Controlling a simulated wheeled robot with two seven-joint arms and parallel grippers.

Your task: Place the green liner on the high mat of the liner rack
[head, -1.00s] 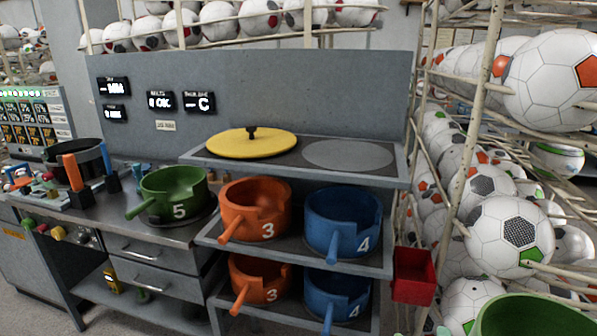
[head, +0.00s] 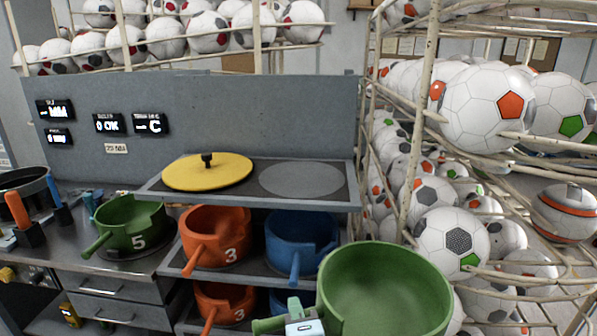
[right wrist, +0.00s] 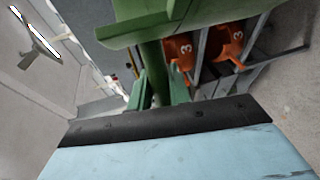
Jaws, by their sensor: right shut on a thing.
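A large green liner (head: 385,285), an open round pot with a side handle, is close in front at the bottom right of the head view. My right gripper (head: 298,316) is shut on its handle, and the liner hangs clear of the rack. In the right wrist view the green handle (right wrist: 152,55) runs between the fingers (right wrist: 153,92). The liner rack's top shelf (head: 150,190) has a bare grey oval mat (head: 302,180) on its right side. The held liner is in front of and below that mat. My left gripper is not in view.
A yellow lid (head: 207,173) lies left of the mat. Orange liners (head: 216,240) and blue liners (head: 300,232) fill the shelves below. Another green liner (head: 130,228), marked 5, stands on the bench. A ball cage (head: 425,120) stands close on the right.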

